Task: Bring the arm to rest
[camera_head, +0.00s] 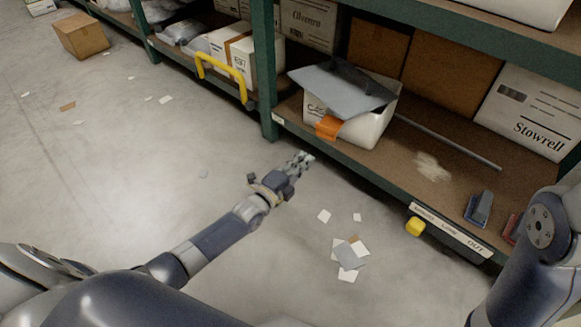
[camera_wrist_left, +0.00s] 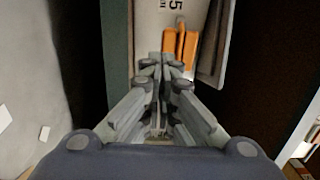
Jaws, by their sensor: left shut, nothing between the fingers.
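My left arm reaches in from the lower left in the head view. Its gripper (camera_head: 303,160) is over the floor in front of the rack, short of the lower shelf edge. In the left wrist view the gripper (camera_wrist_left: 161,64) has its fingers together, with nothing between them. A white bin (camera_head: 362,128) with an orange tag (camera_head: 328,127) and a grey sheet over it stands on the shelf beyond. The orange tag also shows past the fingertips in the left wrist view (camera_wrist_left: 188,47). My right arm shows at the lower right, but its gripper is out of view.
The rack's green upright (camera_head: 264,70) and shelf edge (camera_head: 350,172) stand ahead. A yellow handle (camera_head: 222,72) sticks out on the left bay. A blue item (camera_head: 479,208) lies on the shelf at right. Paper scraps (camera_head: 349,256) litter the floor; the left floor is mostly open.

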